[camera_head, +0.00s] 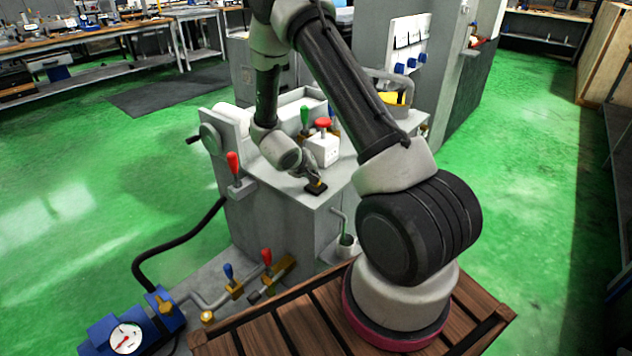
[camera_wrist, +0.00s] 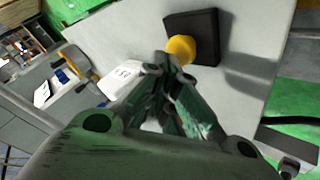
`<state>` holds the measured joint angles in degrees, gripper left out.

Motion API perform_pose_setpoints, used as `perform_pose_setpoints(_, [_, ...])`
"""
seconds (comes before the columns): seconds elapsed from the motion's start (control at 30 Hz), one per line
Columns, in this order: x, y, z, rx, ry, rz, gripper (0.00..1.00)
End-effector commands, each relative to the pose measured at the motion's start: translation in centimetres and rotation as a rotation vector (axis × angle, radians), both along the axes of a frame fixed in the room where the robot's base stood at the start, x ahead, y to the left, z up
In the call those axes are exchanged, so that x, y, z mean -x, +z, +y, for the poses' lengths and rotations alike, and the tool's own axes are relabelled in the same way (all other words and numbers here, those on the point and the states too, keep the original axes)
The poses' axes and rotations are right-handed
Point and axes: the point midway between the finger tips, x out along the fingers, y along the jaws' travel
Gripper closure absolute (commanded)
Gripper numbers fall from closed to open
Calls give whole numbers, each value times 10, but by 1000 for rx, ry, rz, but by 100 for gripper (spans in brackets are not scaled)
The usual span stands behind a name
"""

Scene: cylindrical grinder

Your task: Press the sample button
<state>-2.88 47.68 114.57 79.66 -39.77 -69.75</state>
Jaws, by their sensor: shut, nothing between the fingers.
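A yellow button on a black square base (camera_wrist: 207,27) sits on the grey machine top; I take it as the sample button (camera_wrist: 182,48). In the head view the black base (camera_head: 316,189) is near the front of the machine top, and the gripper partly hides the button. My gripper (camera_head: 314,179) is shut and empty, pointing down at the button. In the wrist view the fingertips (camera_wrist: 166,63) lie at the button's lower edge in the picture. I cannot tell whether they touch it or whether it is pressed.
A white box (camera_head: 322,151) with a red knob (camera_head: 323,123) stands just behind the button. A green-handled lever (camera_head: 305,117) and a red-handled lever (camera_head: 233,163) rise from the machine.

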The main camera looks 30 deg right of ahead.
Motion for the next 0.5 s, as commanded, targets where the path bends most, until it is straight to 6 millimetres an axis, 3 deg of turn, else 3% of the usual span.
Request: perform_pose_setpoints(0.5, [0,11,0,0,0,-1,100])
